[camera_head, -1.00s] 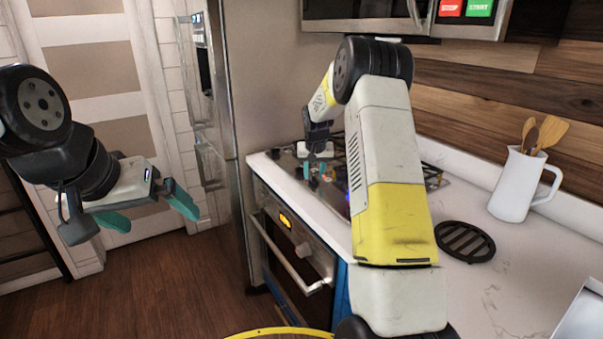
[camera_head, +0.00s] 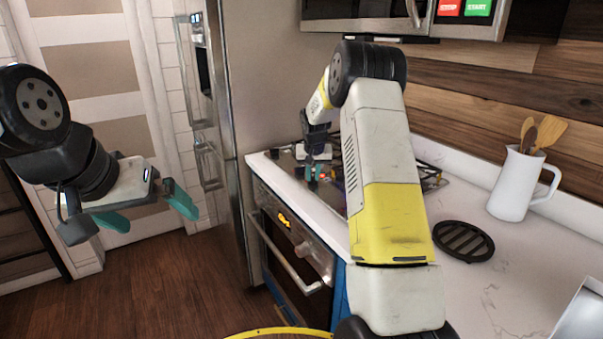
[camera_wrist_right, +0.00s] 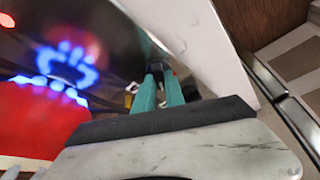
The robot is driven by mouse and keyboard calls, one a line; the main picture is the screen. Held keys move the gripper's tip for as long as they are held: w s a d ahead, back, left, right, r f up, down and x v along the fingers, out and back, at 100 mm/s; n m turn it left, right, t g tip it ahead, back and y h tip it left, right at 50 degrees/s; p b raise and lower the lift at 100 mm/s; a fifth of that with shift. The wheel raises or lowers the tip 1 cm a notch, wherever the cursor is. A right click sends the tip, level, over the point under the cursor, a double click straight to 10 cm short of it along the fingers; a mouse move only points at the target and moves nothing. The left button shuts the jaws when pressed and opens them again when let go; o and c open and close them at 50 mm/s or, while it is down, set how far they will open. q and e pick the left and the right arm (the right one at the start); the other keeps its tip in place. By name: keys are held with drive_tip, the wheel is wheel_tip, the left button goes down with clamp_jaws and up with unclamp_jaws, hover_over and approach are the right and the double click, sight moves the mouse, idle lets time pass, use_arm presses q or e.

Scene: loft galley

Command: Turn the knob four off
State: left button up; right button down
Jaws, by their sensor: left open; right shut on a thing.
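The stovetop (camera_head: 432,186) has a row of dark knobs along its front left edge, including a knob (camera_head: 298,172) beside my right gripper. My right gripper (camera_head: 314,172) points down at this row, its teal fingers close together. In the right wrist view, the fingers (camera_wrist_right: 160,92) are shut on a dark knob (camera_wrist_right: 156,68), mostly hidden between and beyond them. I cannot read which number it is. A blue burner flame (camera_wrist_right: 58,72) burns to the left in that view. My left gripper (camera_head: 150,210) is open and empty in the air, away from the stove.
The oven front (camera_head: 290,255) with its handle is below the knobs. A steel fridge (camera_head: 212,130) stands left. The white counter (camera_head: 490,285) holds a round black grate (camera_head: 464,240) and a white jug (camera_head: 518,186) of wooden utensils. A microwave (camera_head: 365,14) hangs above.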

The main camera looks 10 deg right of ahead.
drive_tip(key=m, duration=0.2)
drive_tip(key=m+h, duration=0.1)
drive_tip(key=m, duration=0.1)
drive_tip(key=m+g+h, duration=0.1)
drive_tip(key=m, duration=0.1)
drive_tip(key=shift+a, duration=0.25)
drive_tip(key=m+g, duration=0.1)
drive_tip(key=m, duration=0.1)
drive_tip(key=m+h, duration=0.1)
drive_tip(key=m, duration=0.2)
drive_tip(key=shift+w+g, duration=0.15)
drive_tip(key=shift+g, duration=0.25)
drive_tip(key=shift+m, duration=0.4)
drive_tip(key=c, duration=1.4)
unclamp_jaws()
drive_tip(key=w+v, duration=0.1)
drive_tip(key=v, duration=0.6)
drive_tip(key=shift+s+a+r, duration=0.2)
drive_tip(key=shift+s+r, duration=0.15)
drive_tip(key=shift+s, duration=0.1)
